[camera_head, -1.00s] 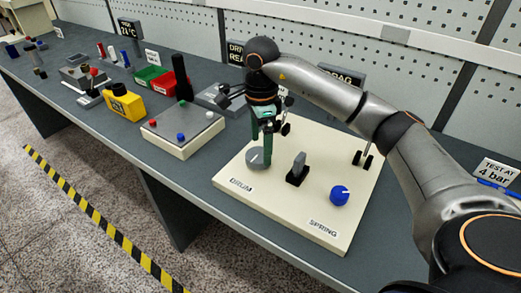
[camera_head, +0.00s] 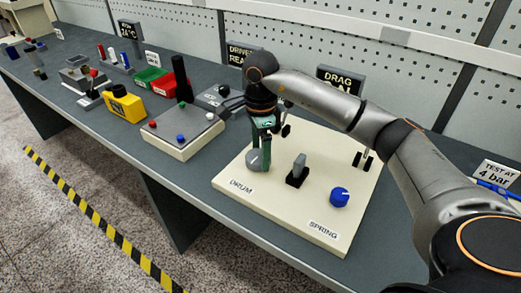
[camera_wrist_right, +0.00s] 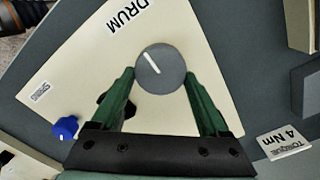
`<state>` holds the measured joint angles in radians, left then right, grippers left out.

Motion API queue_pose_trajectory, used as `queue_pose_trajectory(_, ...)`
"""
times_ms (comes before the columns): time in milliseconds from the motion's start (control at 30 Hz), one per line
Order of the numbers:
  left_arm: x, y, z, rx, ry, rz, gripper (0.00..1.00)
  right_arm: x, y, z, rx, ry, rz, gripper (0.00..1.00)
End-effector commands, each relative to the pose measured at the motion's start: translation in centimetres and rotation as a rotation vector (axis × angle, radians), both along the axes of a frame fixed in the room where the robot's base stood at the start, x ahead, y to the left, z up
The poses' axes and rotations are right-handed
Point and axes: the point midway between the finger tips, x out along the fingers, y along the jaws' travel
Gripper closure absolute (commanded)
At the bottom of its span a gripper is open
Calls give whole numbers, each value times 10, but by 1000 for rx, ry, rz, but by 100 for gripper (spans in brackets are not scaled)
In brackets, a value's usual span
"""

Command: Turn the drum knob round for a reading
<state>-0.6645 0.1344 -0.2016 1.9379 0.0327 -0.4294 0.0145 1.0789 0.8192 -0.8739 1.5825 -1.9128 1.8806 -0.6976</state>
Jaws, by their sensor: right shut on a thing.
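The grey round drum knob (camera_head: 251,162) sits on the cream board (camera_head: 222,183) beside the word DRUM. In the right wrist view the knob (camera_wrist_right: 160,66) shows its white pointer line, slanted towards the upper left of the picture. My right gripper (camera_head: 260,160) points down over the knob with its green fingers on either side of it. It is shut on the knob, which also lies between the fingertips in the wrist view (camera_wrist_right: 160,78). In the head view the fingers partly hide the knob. My left gripper is not in view.
A black switch lever (camera_head: 298,170) and a blue SPRING knob (camera_head: 340,196) stand on the same board, close to the right. A DRAG sign (camera_head: 340,80) stands behind. A box with buttons (camera_head: 183,130) and a yellow device (camera_head: 124,104) lie to the left.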

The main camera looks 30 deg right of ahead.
Motion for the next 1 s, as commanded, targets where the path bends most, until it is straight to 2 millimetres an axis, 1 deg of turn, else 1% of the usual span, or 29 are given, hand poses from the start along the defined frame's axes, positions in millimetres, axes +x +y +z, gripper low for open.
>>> queue_pose_trajectory(33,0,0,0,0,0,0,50,0,0,0,0,0,0,58)
queue_pose_trajectory(200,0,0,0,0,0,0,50,0,0,0,0,0,0,78)
queue_pose_trajectory(367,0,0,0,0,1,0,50,0,0,1,0,1,-6,78)
queue_pose_trajectory(567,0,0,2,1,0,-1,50,0,0,1,0,1,-58,78)
queue_pose_trajectory(767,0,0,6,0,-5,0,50,-1,1,2,1,2,-184,78)
queue_pose_trajectory(1000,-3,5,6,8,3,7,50,-2,1,2,1,1,-402,78)
